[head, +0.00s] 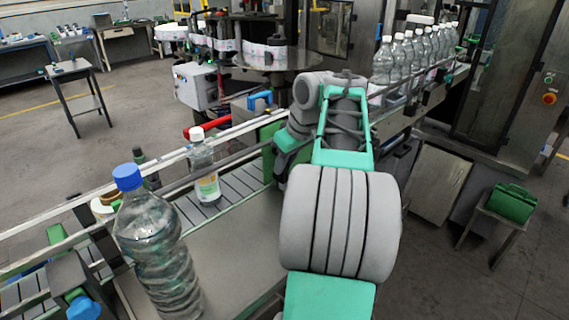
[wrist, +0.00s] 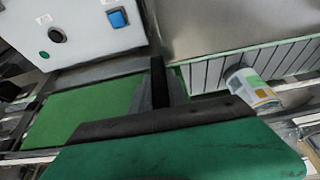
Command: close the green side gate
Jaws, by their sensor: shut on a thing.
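The green side gate (head: 268,133) shows in the head view as a green panel at the conveyor, partly hidden behind my arm. In the wrist view I take the flat green panel (wrist: 85,115) at left to be the gate; its right end meets my dark fingers. My gripper (head: 280,172) is low beside the conveyor, mostly hidden by my own arm in the head view. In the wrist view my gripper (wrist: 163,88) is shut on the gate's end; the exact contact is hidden.
A clear labelled bottle (head: 204,168) stands on the slatted conveyor left of my gripper and a large blue-capped bottle (head: 155,245) stands nearer. Metal rails (head: 120,190) run along the conveyor. A white control box (wrist: 75,35) is close by. Several bottles (head: 410,55) line the far right.

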